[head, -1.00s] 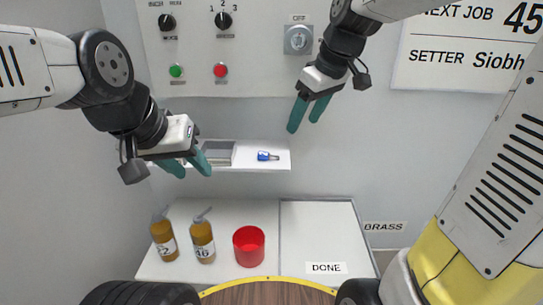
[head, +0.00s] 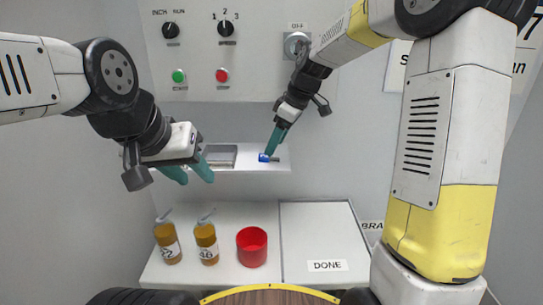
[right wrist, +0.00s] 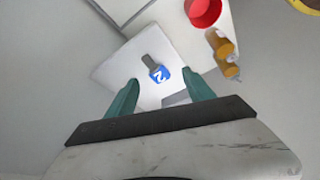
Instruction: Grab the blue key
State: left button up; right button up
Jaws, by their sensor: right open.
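The blue key (head: 264,158) lies on the small white shelf (head: 230,167). In the right wrist view the blue key (right wrist: 159,72) shows a blue head marked with a white 2 and a grey shaft pointing away from my gripper. My right gripper (head: 272,147) is open and empty, pointing down at the shelf, and its fingers partly hide the key in the head view. In the right wrist view the key appears between and beyond the two fingertips; I cannot tell if they touch it. My left gripper (head: 196,178) is open and empty left of the shelf.
A grey tray (head: 221,155) sits on the shelf left of the key. Below are two amber bottles (head: 207,243), (head: 167,241), a red cup (head: 252,247) and a DONE area (head: 327,266). A control panel (head: 200,50) with knobs and buttons is above.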

aim_at(272, 159)
jog(key=x, duration=0.5)
jog(key=shift+w+d, duration=0.1)
jog(key=shift+w, duration=0.2)
jog(key=shift+r, duration=0.1)
grip_shut()
